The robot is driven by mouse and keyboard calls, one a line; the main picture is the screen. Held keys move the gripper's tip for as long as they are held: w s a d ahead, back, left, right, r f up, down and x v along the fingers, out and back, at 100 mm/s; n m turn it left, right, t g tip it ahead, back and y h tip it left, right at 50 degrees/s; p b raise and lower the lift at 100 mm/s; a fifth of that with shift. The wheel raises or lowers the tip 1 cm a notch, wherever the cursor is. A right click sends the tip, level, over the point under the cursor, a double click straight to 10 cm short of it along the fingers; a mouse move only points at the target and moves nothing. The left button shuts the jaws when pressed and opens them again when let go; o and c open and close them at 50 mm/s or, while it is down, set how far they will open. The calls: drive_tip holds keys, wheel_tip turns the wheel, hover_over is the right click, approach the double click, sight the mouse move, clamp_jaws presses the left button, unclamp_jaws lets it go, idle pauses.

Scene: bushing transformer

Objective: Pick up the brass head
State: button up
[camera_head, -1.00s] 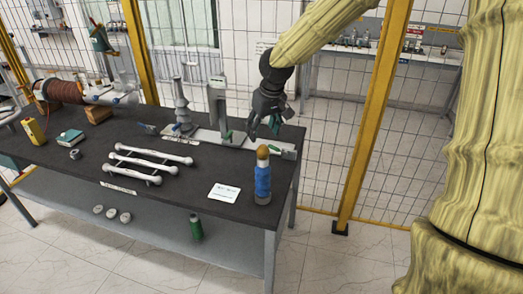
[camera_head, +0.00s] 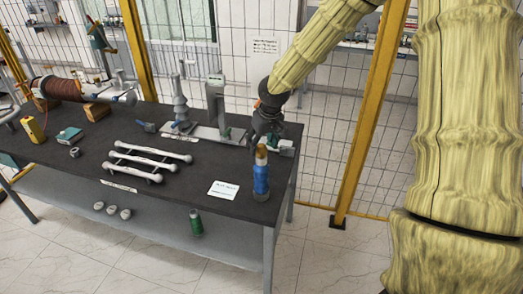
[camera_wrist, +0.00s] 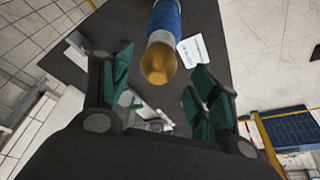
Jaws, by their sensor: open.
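The brass head (camera_head: 261,150) is the rounded golden top of an upright blue cylinder (camera_head: 260,180) near the right end of the dark table. In the wrist view the brass head (camera_wrist: 158,63) lies ahead of my gripper, between the lines of the two fingers, with the blue body (camera_wrist: 165,20) beyond it. My gripper (camera_head: 265,140) is just behind and above the brass head in the head view. Its green-padded fingers (camera_wrist: 158,88) are spread wide with nothing between them. Whether a finger touches the head cannot be told.
A white card (camera_head: 223,190) lies left of the cylinder. A rack of white rods (camera_head: 150,160) lies farther left on the table (camera_head: 200,175). A grey stand (camera_head: 215,100) and a grey insulator (camera_head: 181,105) stand behind. Yellow fence posts (camera_head: 370,120) rise at the right.

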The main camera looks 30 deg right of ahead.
sight(263, 146)
drive_tip(key=shift+d+f+p, duration=0.2)
drive_tip(key=shift+f+p, duration=0.1)
drive_tip(key=shift+f, duration=0.55)
drive_tip(key=shift+x, duration=0.85)
drive_tip(key=c, duration=1.2)
